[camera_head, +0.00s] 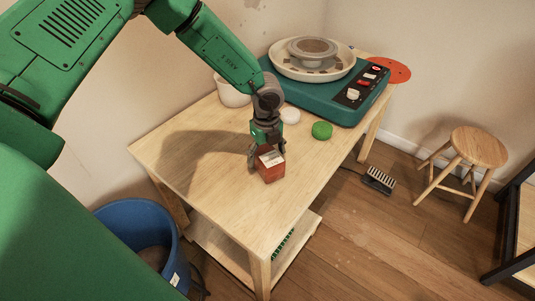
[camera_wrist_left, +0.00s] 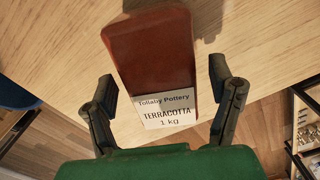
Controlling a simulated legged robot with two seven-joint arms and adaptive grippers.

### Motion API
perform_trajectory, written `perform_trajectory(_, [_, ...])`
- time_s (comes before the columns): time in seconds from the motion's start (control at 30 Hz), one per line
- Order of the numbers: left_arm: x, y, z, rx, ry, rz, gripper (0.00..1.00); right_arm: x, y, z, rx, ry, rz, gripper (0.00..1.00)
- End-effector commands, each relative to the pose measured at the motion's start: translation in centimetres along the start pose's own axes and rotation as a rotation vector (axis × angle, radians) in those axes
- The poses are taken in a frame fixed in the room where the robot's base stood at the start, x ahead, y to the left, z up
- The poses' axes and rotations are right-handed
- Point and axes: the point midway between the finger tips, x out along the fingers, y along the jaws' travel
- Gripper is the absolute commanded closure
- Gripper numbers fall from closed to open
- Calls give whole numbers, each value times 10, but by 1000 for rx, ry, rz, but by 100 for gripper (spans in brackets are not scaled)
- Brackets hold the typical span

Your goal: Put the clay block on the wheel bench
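The clay block (camera_head: 272,174) is reddish brown with a white label and sits on the wooden wheel bench (camera_head: 200,155), near its front right edge. In the left wrist view the block (camera_wrist_left: 150,55) shows its label reading "TERRACOTTA 1 kg". My left gripper (camera_head: 266,155) is low at the block. In the wrist view its two fingers (camera_wrist_left: 163,85) stand on either side of the block, with a visible gap on each side, so it is open. The block's underside is hidden. My right gripper is not in view.
A teal pottery wheel (camera_head: 325,95) stands at the bench's back. A white pot (camera_head: 232,92), a white round piece (camera_head: 290,115) and a green round piece (camera_head: 322,130) are nearby. A blue bucket (camera_head: 172,235) and a stool (camera_head: 478,147) stand on the floor. The bench's left part is clear.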

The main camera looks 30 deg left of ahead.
Motion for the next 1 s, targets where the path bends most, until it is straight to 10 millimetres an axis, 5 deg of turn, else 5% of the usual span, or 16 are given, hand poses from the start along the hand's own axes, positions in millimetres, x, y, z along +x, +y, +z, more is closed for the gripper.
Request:
perform_trajectory(0.33, [-10,0,1,-2,0,-1,24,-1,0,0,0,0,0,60])
perform_trajectory(0.73, [-91,-2,0,-2,-2,-3,24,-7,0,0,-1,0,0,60])
perform_trajectory(1.0, [-119,0,1,-2,0,0,24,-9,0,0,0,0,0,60])
